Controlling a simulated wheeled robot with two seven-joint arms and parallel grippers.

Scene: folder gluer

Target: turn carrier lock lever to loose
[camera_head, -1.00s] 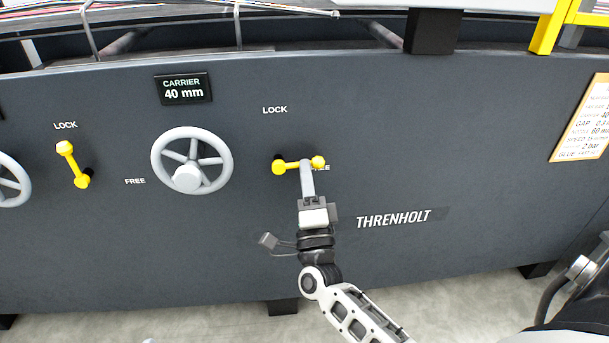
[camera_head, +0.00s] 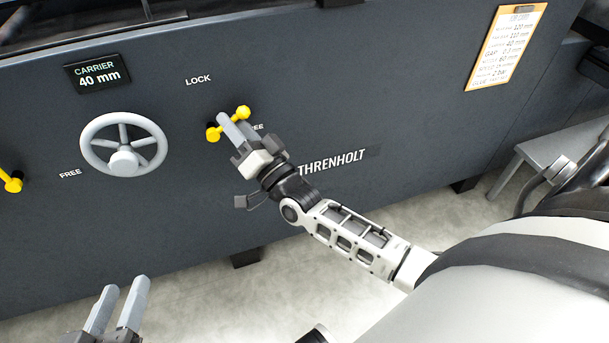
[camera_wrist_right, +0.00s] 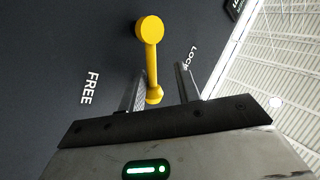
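The carrier lock lever is a yellow bar with rounded ends (camera_head: 213,133) on the dark panel, right of the carrier handwheel (camera_head: 124,145). It slants up to the right, its upper-right end close to the FREE label. My right gripper (camera_head: 230,122) is at the lever, its fingers overlapping the bar in the head view. In the right wrist view the lever (camera_wrist_right: 151,58) shows between the LOCK and FREE labels, and its lower end sits between the separated fingers (camera_wrist_right: 160,88). Contact cannot be told. My left gripper (camera_head: 125,290) is open and empty, low in the head view.
Another yellow lever (camera_head: 11,182) is at the left edge, with a FREE label beside it. A CARRIER 40 mm display (camera_head: 98,74) is above the handwheel. A job card (camera_head: 507,46) hangs at the upper right. A grey bench (camera_head: 550,155) stands at the right.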

